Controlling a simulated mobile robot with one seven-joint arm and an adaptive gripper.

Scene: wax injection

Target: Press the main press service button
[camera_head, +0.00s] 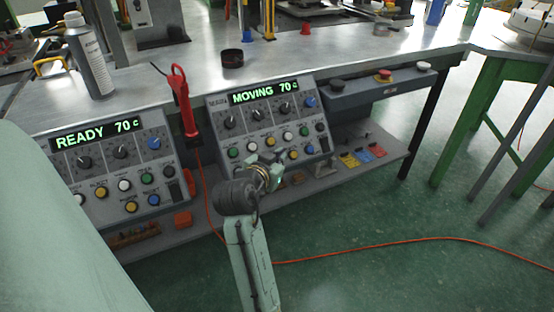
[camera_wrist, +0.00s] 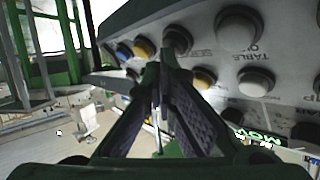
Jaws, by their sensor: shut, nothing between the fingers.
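Two grey control panels are mounted at the front of the bench. The left panel (camera_head: 95,167) reads "READY 70 C" and the right panel (camera_head: 239,143) reads "MOVING 70 C". Each has knobs and several coloured buttons. I cannot read which one is the service button. My gripper (camera_head: 275,163) is in front of the right panel's lower buttons. In the wrist view the gripper (camera_wrist: 167,62) is shut and empty, close to the panel face. Around its tips are a yellow button (camera_wrist: 143,48), a dark button (camera_wrist: 177,40) and white buttons (camera_wrist: 256,82), one near a "TABLE" label. Contact cannot be told.
A lower shelf (camera_head: 343,172) holds small parts.

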